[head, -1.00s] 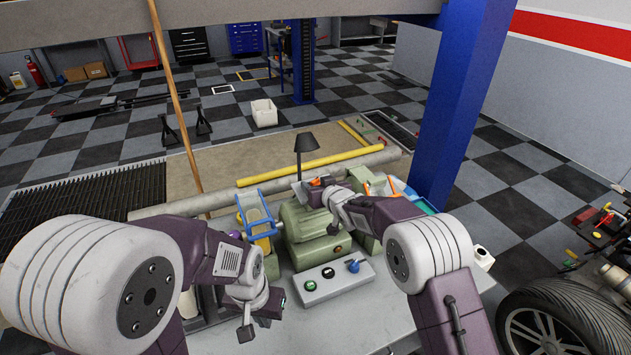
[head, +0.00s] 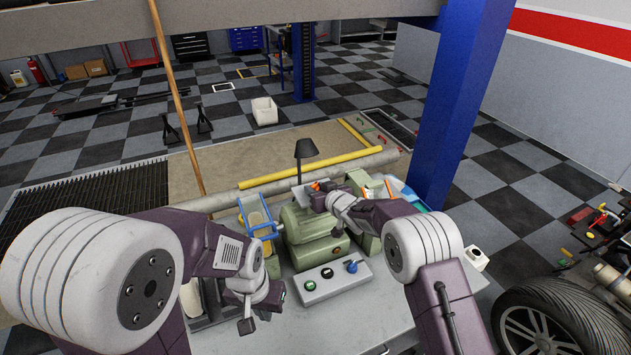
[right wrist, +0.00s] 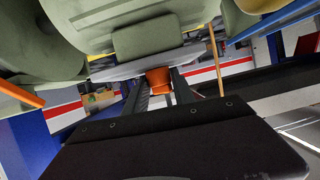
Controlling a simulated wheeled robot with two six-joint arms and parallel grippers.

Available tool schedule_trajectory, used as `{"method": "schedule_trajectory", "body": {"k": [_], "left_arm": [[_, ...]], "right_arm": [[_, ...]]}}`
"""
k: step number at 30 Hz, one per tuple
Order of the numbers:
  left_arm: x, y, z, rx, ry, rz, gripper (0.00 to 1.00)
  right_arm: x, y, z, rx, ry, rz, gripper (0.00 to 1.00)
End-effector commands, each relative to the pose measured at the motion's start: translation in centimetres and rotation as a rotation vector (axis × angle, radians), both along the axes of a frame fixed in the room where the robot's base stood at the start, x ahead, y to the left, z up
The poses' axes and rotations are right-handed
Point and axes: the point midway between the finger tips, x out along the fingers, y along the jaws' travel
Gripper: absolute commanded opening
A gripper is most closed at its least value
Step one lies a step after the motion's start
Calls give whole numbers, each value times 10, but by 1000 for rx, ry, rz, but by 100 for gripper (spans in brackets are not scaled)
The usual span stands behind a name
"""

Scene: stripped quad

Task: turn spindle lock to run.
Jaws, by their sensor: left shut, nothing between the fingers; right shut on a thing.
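An orange part (right wrist: 158,80), which looks like the spindle lock handle, sits between the fingers of my right gripper (right wrist: 159,92) in the right wrist view. That gripper is shut on it. In the head view my right gripper (head: 322,192) is at the top of the green machine (head: 308,238), and the orange part shows only as a small patch beside it. I cannot read any lock marking or tell its position. My left gripper (head: 246,316) is shut and empty, hanging in front of the machine at the left of the control box.
A grey control box (head: 331,281) with a green button, a black button and a blue knob (head: 351,266) stands on the bench in front of the machine. A black lamp (head: 306,149) stands behind. A blue frame (head: 258,217) is at the machine's left. A blue post rises behind right.

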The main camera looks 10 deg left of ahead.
Motion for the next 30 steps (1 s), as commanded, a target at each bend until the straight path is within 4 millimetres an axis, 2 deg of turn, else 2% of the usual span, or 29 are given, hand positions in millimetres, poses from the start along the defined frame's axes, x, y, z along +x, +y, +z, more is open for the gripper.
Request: {"method": "schedule_trajectory", "body": {"k": [1,3,6,9,11,15,24,30], "left_arm": [[0,0,30,0,0,0,0],[0,0,51,0,-1,0,0],[0,0,76,0,-1,0,0],[0,0,88,0,-1,0,0],[0,0,87,0,-1,0,0],[0,0,71,0,0,0,0],[0,0,39,0,0,0,0],[0,0,26,0,0,0,0]], "right_arm": [[1,-3,13,-2,8,21,0],[1,-3,14,-1,9,69,0],[2,-4,13,0,8,146,0],[3,-5,8,1,4,235,0],[4,-5,4,2,0,288,0],[5,-5,-3,1,-2,385,0],[7,-5,-4,1,-3,502,0],[7,-5,-2,1,-3,546,0]]}}
